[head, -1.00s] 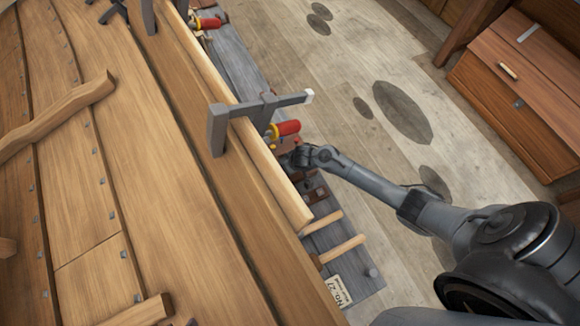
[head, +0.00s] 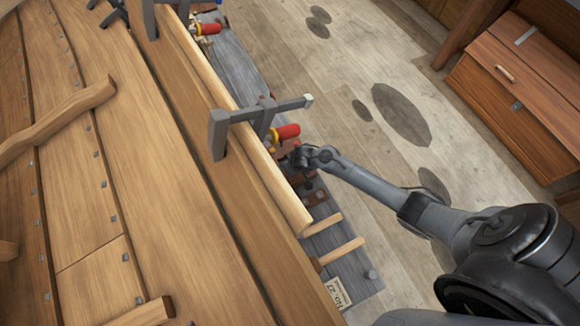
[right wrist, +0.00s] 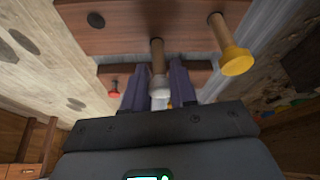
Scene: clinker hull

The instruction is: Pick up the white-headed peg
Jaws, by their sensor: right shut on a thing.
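The white-headed peg (right wrist: 160,88) shows in the middle of the right wrist view, with its brown shaft running up to a wooden board (right wrist: 110,30). My right gripper (right wrist: 157,74) is shut on it, one dark finger on each side just by the white head. The shaft's far end meets the board, and I cannot tell whether it is still seated there. In the head view my right gripper is at the end of the arm beside the plank, mostly hidden by the wrist, and the peg cannot be made out. My left gripper is not in view.
A yellow-headed peg (right wrist: 236,62) stands close on the right, and a red-headed peg (right wrist: 114,88) on the left. A grey clamp (head: 262,112) and a red-handled tool (head: 286,132) are near my right wrist. The floor (head: 340,90) is open to the right.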

